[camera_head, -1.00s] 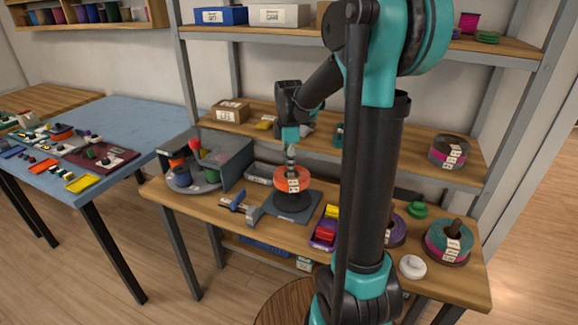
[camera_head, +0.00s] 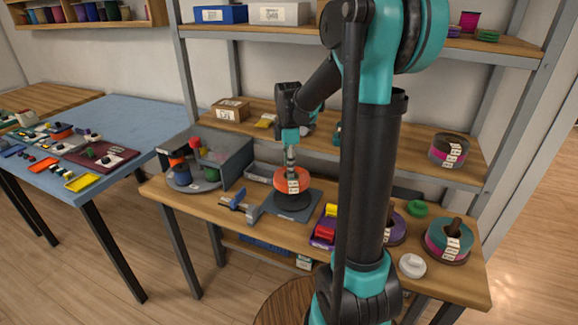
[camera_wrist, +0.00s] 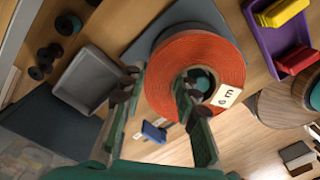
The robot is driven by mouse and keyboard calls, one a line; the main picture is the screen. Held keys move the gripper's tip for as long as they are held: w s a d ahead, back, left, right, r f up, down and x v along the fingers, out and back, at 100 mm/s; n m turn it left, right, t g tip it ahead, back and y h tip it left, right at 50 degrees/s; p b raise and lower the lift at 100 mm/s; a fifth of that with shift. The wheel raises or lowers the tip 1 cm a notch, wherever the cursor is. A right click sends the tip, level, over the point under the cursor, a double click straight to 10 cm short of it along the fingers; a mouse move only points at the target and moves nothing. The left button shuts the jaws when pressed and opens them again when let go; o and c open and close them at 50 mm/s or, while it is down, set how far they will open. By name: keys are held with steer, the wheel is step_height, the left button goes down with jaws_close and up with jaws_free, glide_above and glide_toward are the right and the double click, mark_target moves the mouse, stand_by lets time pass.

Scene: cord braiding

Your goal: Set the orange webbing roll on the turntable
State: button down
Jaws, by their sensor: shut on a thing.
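The orange webbing roll (camera_head: 291,180) is a flat ring with a white label, right over a dark round stand (camera_head: 293,201); I cannot tell whether they touch. My gripper (camera_head: 291,163) reaches down onto the roll from above. In the wrist view the roll (camera_wrist: 200,45) fills the middle, and my gripper (camera_wrist: 160,88) has one finger at its centre hole and the other by its outer left side, shut on its ring wall. The turntable (camera_head: 205,187) is a grey disc at the left of the bench, partly inside a grey open box, with small spools on it.
The grey box (camera_head: 236,160) walls the turntable's back and right side. A blue-handled tool (camera_head: 238,205) lies between turntable and stand. A purple tray (camera_head: 321,243) with red and yellow pieces is right of the stand. Shelves (camera_head: 385,150) rise behind the bench.

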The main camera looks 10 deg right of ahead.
steer(key=shift+f, duration=2.3)
stand_by(0.5)
steer(key=c, duration=1.1)
jaws_free()
steer(key=shift+s, duration=0.1)
steer(key=c, duration=0.3)
steer(key=shift+o, duration=1)
steer(key=shift+o, duration=0.5)
steer(key=shift+r, duration=3)
